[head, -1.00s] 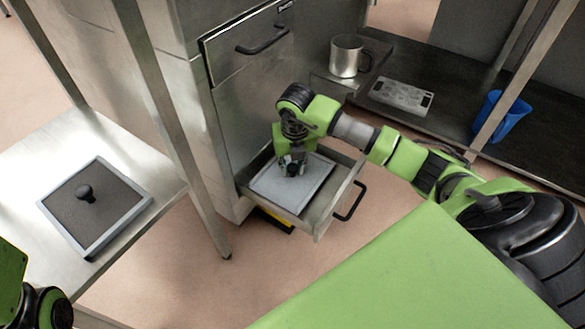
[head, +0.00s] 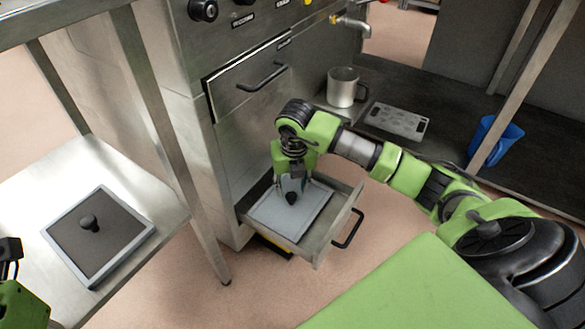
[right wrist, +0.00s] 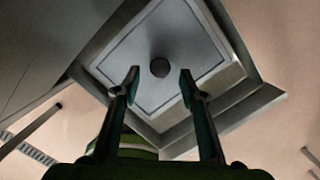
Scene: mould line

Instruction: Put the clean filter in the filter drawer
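The clean filter (head: 278,222), a light grey square panel with a dark knob, lies flat inside the pulled-out filter drawer (head: 322,240). It also shows in the right wrist view (right wrist: 125,70), framed by the drawer walls. My right gripper (head: 291,192) is above the filter, pointing down at its knob. In the right wrist view its two fingers (right wrist: 160,74) are apart with nothing between them but the view of the knob beyond. My left gripper (head: 9,248) shows only partly at the left edge; its fingers are not clear.
A second, dark filter (head: 115,225) with a knob lies on the steel table (head: 30,190) at left. A table leg stands between that table and the drawer. A closed drawer (head: 245,85) is above. A metal mug (head: 342,87), a perforated tray (head: 396,121) and a blue cup (head: 495,142) stand at right.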

